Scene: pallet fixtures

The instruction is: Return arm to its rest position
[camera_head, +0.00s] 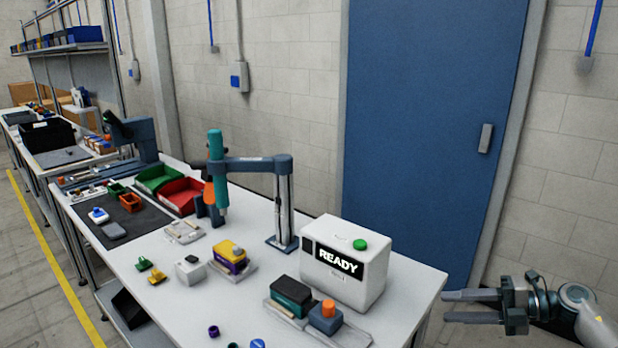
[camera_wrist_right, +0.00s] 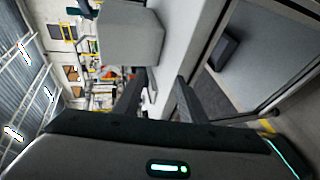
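My right gripper (camera_head: 470,306) is at the right edge of the head view, off the table's right end and clear of the things on it. Its two fingers are spread apart with nothing between them. In the right wrist view the two fingers (camera_wrist_right: 158,98) also stand apart with an empty gap. My left gripper is not in either view.
The white table (camera_head: 405,290) carries a white box reading READY (camera_head: 345,262), pallet fixtures with blocks (camera_head: 290,296), a press stand (camera_head: 284,205), and green (camera_head: 158,177) and red (camera_head: 182,195) bins. A blue door (camera_head: 435,120) stands behind.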

